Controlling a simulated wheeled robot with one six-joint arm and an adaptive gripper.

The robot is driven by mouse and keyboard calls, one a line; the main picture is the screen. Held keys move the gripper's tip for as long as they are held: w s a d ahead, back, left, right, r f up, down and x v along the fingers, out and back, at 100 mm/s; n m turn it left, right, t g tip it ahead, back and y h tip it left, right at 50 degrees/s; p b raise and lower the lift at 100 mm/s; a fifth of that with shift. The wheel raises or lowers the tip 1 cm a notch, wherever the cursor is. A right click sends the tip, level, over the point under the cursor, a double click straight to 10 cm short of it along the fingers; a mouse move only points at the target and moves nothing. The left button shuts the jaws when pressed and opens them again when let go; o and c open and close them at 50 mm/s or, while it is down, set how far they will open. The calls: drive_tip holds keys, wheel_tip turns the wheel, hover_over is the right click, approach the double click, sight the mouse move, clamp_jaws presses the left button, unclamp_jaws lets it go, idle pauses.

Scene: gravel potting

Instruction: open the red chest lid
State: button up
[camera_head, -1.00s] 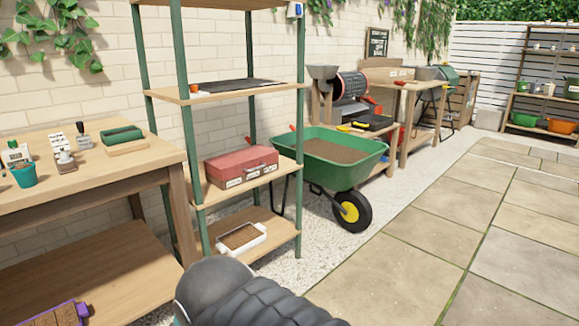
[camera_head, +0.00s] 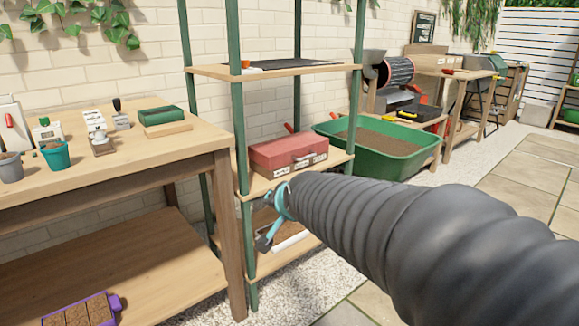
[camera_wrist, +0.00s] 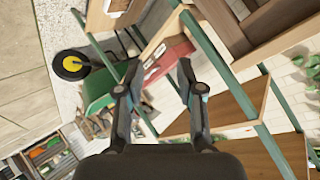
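The red chest (camera_head: 289,153) sits on the middle shelf of the green-posted rack, its lid shut, with a handle and small labels on its front. In the wrist view the red chest (camera_wrist: 168,60) shows beyond and between the fingertips, tilted in the picture. My gripper (camera_wrist: 158,75) is open and empty, with its two dark fingers apart. In the head view my gripper (camera_head: 275,215) appears as light-blue parts in front of the rack, below the chest's level. My thick grey arm hides part of the lower shelf.
The rack's green posts (camera_head: 240,120) flank the shelf, and the upper shelf (camera_head: 265,71) lies above the chest. A green wheelbarrow (camera_head: 385,148) of soil stands to the right. A wooden workbench (camera_head: 120,160) with pots and tools stands at left.

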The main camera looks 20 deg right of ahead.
sight(293, 150)
drive_tip(key=w+d+f+m+t+h+b, duration=0.4)
drive_tip(key=w+d+m, duration=0.4)
drive_tip(key=w, duration=0.4)
drive_tip(key=w+d+f+m+t+h+b, duration=0.2)
drive_tip(key=w+d+f+m+h+b, duration=0.15)
drive_tip(key=w+d+f+m, duration=0.7)
drive_tip(key=w+d+r+n+p, duration=0.1)
drive_tip(key=w+d+r, duration=0.1)
drive_tip(key=w, duration=0.5)
drive_tip(key=w+d+r+n+p, duration=0.1)
drive_tip(key=w+d+r, duration=0.1)
drive_tip(key=w+r, duration=0.2)
drive_tip(key=w, duration=0.3)
drive_tip(key=shift+w+r, duration=0.15)
drive_tip(key=shift+r, duration=0.25)
drive_tip(key=shift+n+h, duration=0.25)
drive_tip(key=shift+c, duration=0.2)
clamp_jaws()
